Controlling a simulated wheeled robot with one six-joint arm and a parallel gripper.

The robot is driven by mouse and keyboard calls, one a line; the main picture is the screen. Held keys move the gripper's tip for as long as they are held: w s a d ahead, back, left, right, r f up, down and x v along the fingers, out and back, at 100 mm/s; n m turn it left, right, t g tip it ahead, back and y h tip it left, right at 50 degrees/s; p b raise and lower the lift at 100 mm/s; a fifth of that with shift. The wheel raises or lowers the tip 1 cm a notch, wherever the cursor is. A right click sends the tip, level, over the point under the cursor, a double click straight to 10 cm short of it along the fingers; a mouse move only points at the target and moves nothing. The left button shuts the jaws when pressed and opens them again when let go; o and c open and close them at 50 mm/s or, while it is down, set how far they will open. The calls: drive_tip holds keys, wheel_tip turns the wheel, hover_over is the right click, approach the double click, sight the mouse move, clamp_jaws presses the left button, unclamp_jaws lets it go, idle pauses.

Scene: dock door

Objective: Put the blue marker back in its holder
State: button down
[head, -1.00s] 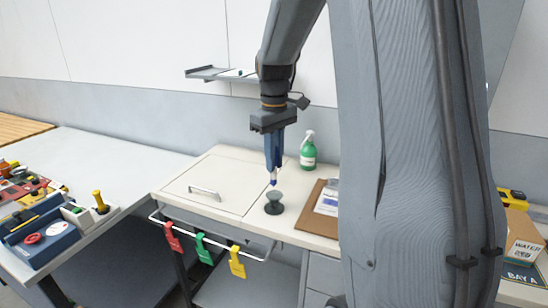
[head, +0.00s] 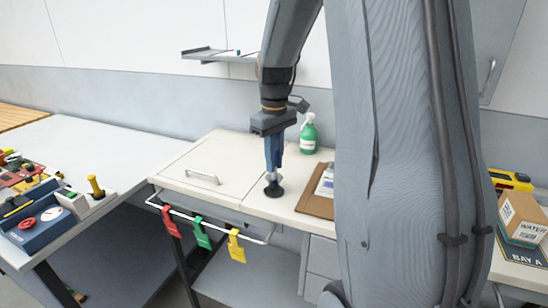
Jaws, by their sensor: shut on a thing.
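My gripper (head: 273,166) points straight down over the white cabinet top, its fingers shut on the blue marker. The marker is almost wholly hidden between the fingers now. The holder (head: 273,190), a small dark round-based stand, is directly under the fingertips on the cabinet top. The fingertips reach down to the holder's top and hide its cup, so I cannot tell how deep the marker sits in it.
A green spray bottle (head: 308,134) stands behind and right of the holder. A brown clipboard (head: 315,201) lies close to its right. Red, green and yellow tags (head: 202,233) hang on the front rail. The cabinet top left of the holder is clear.

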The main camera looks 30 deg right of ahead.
drive_tip(key=shift+f, duration=0.35)
idle(0.5)
drive_tip(key=c, duration=1.6)
unclamp_jaws()
drive_tip(key=shift+r+b, duration=1)
drive_tip(key=shift+r, duration=2.95)
drive_tip(key=shift+s, duration=0.1)
